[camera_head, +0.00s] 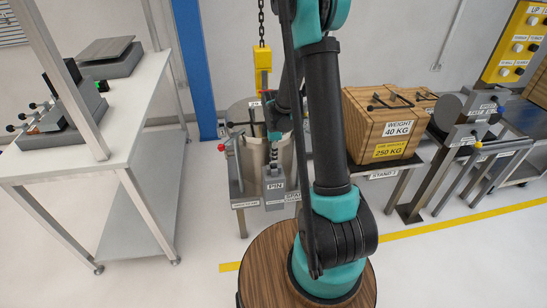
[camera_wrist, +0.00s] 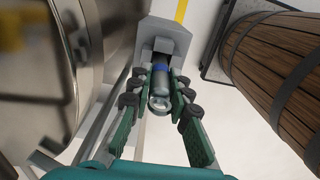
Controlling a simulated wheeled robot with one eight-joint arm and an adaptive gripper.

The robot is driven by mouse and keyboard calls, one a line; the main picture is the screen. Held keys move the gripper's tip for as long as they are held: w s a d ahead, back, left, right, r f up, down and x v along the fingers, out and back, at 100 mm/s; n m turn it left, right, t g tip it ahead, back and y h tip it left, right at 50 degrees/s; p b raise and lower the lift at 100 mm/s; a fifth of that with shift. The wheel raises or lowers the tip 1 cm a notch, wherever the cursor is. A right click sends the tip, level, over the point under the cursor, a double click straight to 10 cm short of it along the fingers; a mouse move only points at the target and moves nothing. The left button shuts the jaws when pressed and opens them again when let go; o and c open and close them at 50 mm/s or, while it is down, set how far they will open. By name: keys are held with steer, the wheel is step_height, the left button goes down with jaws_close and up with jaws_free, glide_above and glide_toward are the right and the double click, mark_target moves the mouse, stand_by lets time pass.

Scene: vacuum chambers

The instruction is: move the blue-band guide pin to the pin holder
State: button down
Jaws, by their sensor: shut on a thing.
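The blue-band guide pin (camera_wrist: 159,92) is a grey metal cylinder with a ring at its near end and a blue band. My gripper (camera_wrist: 158,84) is shut on it, one green-and-black finger on each side. The grey pin holder (camera_wrist: 170,30) lies straight beyond the pin's far end in the wrist view; I cannot tell how far the pin is inside it. In the head view the pin holder (camera_head: 274,187) carries a PIN label at the front of the stand, with my gripper (camera_head: 275,133) above it. The pin is hard to make out there.
A large metal chamber (camera_head: 240,118) stands close beside the gripper, to the left in the wrist view (camera_wrist: 50,80). A wooden weight crate (camera_head: 365,110) is to the right. A yellow hoist block (camera_head: 262,57) hangs behind on a chain. A white workbench (camera_head: 130,115) is at left.

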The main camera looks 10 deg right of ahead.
steer(key=shift+f, duration=0.6)
steer(key=shift+f, duration=0.1)
steer(key=c, duration=1.4)
jaws_free()
